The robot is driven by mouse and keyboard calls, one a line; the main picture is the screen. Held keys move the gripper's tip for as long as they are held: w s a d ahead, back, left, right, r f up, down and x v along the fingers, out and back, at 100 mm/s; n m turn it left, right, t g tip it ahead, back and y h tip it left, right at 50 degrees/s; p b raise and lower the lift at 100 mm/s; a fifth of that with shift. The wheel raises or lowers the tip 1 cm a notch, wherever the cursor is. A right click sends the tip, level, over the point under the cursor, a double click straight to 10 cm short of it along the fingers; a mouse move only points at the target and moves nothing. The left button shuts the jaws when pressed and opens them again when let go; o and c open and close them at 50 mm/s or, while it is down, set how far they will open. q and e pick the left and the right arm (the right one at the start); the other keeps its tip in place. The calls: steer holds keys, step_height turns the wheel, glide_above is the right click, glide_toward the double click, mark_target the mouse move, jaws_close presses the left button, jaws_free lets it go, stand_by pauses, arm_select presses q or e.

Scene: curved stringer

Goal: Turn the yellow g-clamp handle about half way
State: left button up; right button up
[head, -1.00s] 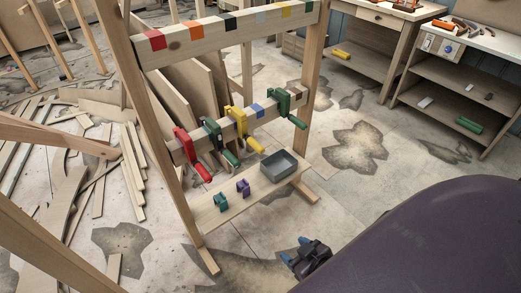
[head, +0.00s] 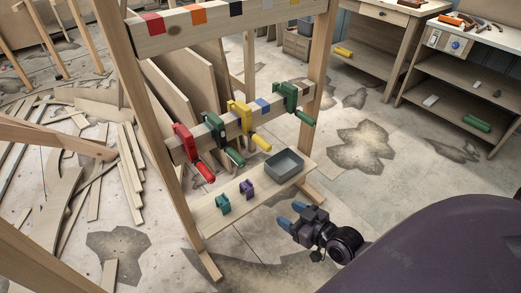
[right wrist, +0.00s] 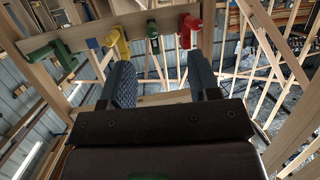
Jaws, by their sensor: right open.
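The yellow g-clamp (head: 240,116) sits on the middle wooden bar of the frame, between a dark green clamp (head: 216,132) and another green clamp (head: 290,97). Its yellow handle (head: 260,142) points down toward the lower right. In the right wrist view the yellow clamp (right wrist: 117,43) shows at the upper left, beyond the fingers. My right gripper (head: 291,215) is open and empty, below and to the right of the shelf, well apart from the clamp. Its two blue fingers also show in the right wrist view (right wrist: 160,84). My left gripper is not in view.
A red clamp (head: 186,143) is at the bar's left end. The lower shelf (head: 215,222) carries a grey bin (head: 284,164), a teal clip (head: 223,204) and a purple clip (head: 247,189). Wooden posts flank the bar. Workbenches (head: 470,40) stand at upper right; floor between is open.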

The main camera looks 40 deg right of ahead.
steer(key=w+d+f+t+b, duration=0.1)
steer(key=w+d+t+b, duration=0.1)
steer(key=w+d+b, duration=0.5)
steer(key=m+t+h+p, duration=0.2)
glide_toward(270, 150)
steer(key=w, duration=0.7)
steer(key=w+b, duration=0.1)
steer(key=w, duration=0.2)
steer(key=shift+w+a+r, duration=0.1)
steer(key=shift+a+r, duration=0.15)
steer(key=shift+r, duration=0.05)
steer(key=shift+w+r, duration=0.1)
steer(key=shift+w, duration=0.85)
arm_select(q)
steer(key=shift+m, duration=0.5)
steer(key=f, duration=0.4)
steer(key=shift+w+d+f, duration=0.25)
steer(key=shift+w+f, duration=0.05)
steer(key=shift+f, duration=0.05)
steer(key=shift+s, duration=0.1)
arm_select(e)
steer(key=shift+c, duration=0.2)
steer(key=c, duration=0.9)
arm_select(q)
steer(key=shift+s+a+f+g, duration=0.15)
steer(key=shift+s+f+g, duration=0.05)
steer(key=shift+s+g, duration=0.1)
